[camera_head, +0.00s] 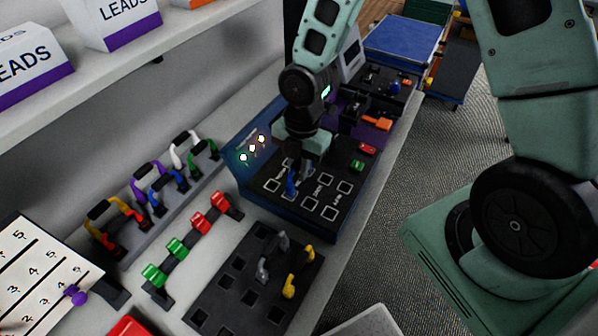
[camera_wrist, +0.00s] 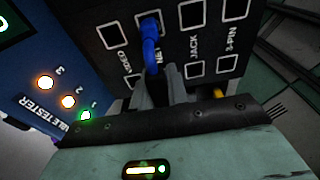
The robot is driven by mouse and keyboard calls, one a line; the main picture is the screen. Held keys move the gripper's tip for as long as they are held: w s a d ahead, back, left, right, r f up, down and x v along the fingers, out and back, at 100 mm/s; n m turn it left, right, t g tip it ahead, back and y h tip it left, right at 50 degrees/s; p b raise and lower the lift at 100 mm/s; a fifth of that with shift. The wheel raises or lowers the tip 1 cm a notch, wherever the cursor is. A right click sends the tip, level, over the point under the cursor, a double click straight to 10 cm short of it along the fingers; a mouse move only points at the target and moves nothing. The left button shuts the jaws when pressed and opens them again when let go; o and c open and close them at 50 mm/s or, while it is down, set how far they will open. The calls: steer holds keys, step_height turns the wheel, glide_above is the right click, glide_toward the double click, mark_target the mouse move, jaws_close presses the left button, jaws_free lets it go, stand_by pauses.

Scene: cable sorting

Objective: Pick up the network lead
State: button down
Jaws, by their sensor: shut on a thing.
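The blue network lead (camera_head: 291,184) is at the cable tester (camera_head: 262,205), its lower end at a socket in the top panel. In the wrist view the blue lead (camera_wrist: 151,42) runs from the upper socket beside the "NET" label down to my fingers. My gripper (camera_head: 314,160) is low over the panel, pointing down. In the wrist view my gripper (camera_wrist: 157,88) is shut on the lead; the fingers hide the gripped part. I cannot tell how deep the plug sits in the socket.
Leads in several colours hang on a rack (camera_head: 125,245) at the left. Red and green leads (camera_head: 178,248) lie in front of it. A black socketed block (camera_head: 225,292) holds a grey and a yellow lead (camera_head: 297,272). A shelf with boxes (camera_head: 110,20) overhangs the upper left.

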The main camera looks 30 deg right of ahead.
step_height(320, 180, up, 9)
steer(key=shift+r, duration=0.2)
step_height(320, 180, up, 4)
steer(key=p, duration=0.4)
steer(key=shift+f, duration=0.15)
stand_by(0.5)
